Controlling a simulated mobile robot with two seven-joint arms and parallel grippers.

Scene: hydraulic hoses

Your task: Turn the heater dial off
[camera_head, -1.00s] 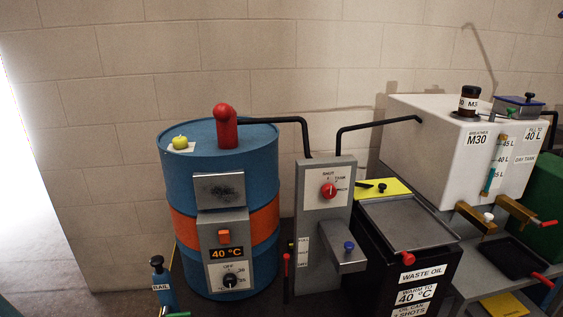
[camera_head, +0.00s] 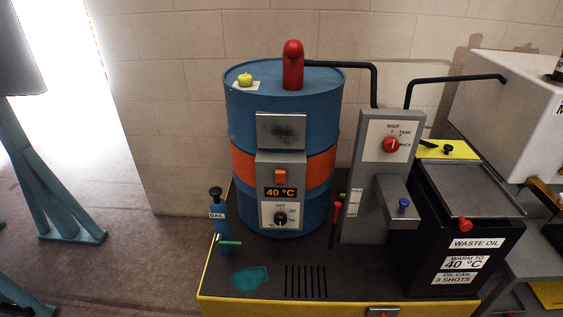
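The heater dial (camera_head: 281,218) is a small black knob on a white plate marked OFF and 30, with another mark partly covered. It sits low on the grey heater box (camera_head: 264,191) on the front of the blue drum (camera_head: 250,120) with an orange band. Above the dial are a display reading 40 °C (camera_head: 281,193) and an orange switch (camera_head: 280,176). I cannot read the dial's pointer surely. Neither of my grippers shows in the head view.
A grey panel with a red knob (camera_head: 390,145) and a black waste oil bin (camera_head: 475,260) stand right. Open floor lies left.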

